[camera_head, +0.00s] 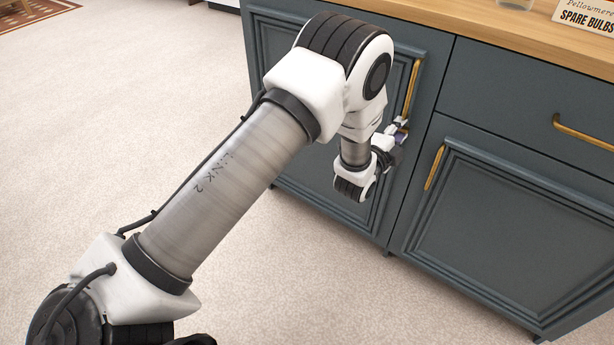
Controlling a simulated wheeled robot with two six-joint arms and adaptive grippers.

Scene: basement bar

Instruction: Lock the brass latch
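My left arm reaches from the lower left to the dark blue-grey cabinet (490,95). My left gripper (401,132) is small in view, at the right edge of the cabinet's left door (318,163), just below the lower end of that door's long brass handle (412,88). The gripper's fingers are partly hidden by its own wrist, so I cannot tell whether they are open or shut. I cannot make out the brass latch clearly; the gripper covers part of the door edge. My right gripper is not in view.
A brass handle (435,168) is on the lower right door (500,215), and another (583,132) is on the drawer above. The wooden top (480,22) bears a glass (515,4) and a "Spare Bulbs" sign (585,14). The carpet (110,130) is clear at left.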

